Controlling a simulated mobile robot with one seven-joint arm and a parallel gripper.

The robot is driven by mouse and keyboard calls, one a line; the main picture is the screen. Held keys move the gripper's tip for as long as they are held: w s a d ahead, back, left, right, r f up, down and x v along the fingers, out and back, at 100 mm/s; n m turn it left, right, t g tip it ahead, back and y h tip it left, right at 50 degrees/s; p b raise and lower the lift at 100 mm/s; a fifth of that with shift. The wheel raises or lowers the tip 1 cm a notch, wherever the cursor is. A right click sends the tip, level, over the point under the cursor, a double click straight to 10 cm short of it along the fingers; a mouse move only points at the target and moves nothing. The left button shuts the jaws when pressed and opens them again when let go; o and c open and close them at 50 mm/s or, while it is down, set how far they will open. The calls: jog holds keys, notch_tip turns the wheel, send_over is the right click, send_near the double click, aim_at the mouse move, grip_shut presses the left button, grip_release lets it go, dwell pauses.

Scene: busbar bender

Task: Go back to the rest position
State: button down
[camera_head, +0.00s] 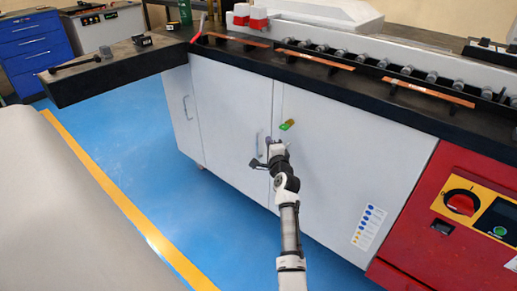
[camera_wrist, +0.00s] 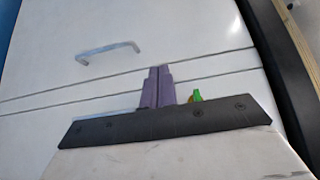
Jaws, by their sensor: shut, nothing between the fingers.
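My gripper (camera_head: 272,143) is in front of the white cabinet doors (camera_head: 232,118) of the machine, close to the gap between two doors. In the wrist view its two purple fingers (camera_wrist: 157,86) are together with nothing between them. A door handle (camera_wrist: 108,50) shows ahead and to the left of the fingers in the wrist view. A small green and yellow item (camera_head: 287,125) shows just above the gripper; it also shows beside the fingers in the wrist view (camera_wrist: 197,95). I cannot tell what it is or whether it touches the gripper.
The black worktop (camera_head: 345,82) with several copper bars (camera_head: 428,91) overhangs the doors. A dark side table (camera_head: 125,67) projects to the left. A red control panel (camera_head: 455,215) stands at right. Blue floor (camera_head: 130,140) is clear at left. A blue drawer cabinet (camera_head: 35,50) stands far left.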

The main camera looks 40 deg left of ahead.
jog(key=shift+s+r+p, duration=0.1)
jog(key=shift+s+p, duration=0.3)
jog(key=shift+s, duration=2.3)
